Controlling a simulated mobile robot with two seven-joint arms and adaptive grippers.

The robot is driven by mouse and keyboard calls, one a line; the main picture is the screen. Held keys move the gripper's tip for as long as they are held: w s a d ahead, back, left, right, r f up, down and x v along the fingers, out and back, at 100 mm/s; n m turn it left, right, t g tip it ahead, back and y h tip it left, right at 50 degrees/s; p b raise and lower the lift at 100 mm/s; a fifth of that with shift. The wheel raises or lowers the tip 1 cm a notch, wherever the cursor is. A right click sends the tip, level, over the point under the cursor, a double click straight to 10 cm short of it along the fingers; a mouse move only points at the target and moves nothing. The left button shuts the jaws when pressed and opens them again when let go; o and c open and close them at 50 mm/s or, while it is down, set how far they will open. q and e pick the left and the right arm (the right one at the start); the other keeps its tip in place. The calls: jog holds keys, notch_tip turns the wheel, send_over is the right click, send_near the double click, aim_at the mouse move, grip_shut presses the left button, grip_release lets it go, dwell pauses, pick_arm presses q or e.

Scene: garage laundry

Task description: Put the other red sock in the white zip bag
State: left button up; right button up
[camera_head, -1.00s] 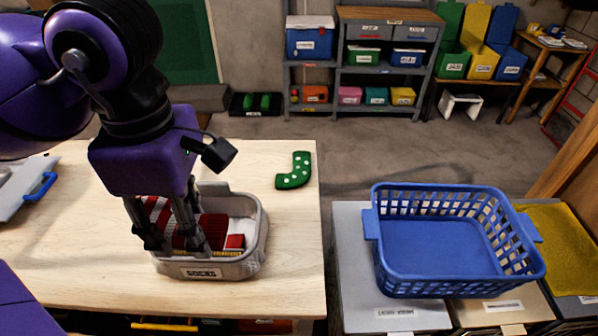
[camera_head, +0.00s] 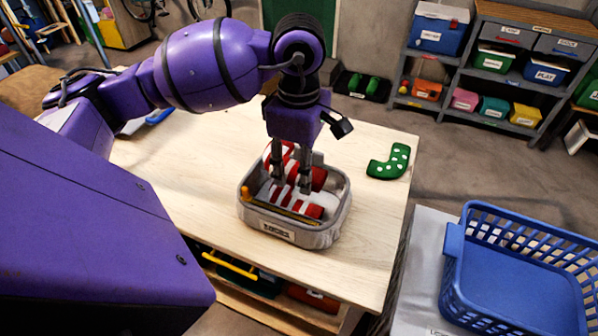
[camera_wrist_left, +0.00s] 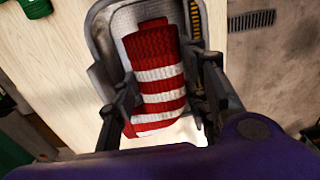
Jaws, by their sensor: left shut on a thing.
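The white-grey zip bag (camera_head: 338,219), with a yellow zip and a label on its front, stands open on the wooden table. My left gripper (camera_head: 291,186) points down into the bag's opening, shut on a red sock with white stripes (camera_head: 276,158). The wrist view shows this striped sock (camera_wrist_left: 158,88) between the two fingers, over the bag's pale inside. More red and striped cloth (camera_head: 315,211) shows low in the bag; the fingers partly hide where one sock ends and another begins. My right gripper is not in view.
A green sock with white dots (camera_head: 388,162) lies on the table (camera_head: 200,190) right of the bag. A blue laundry basket (camera_head: 452,285) stands lower right. Shelves with bins (camera_head: 495,60) are at the back. The table left of the bag is mostly clear.

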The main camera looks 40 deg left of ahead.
aim_at(299, 170)
pick_arm(q)
jog(key=shift+f+b, duration=0.45)
jog(key=shift+f, duration=1.15)
jog(key=o, duration=1.1)
jog(key=shift+r, duration=0.1)
notch_tip(299, 170, up, 13)
jog(key=shift+p, duration=0.4)
jog(key=shift+r, duration=0.1)
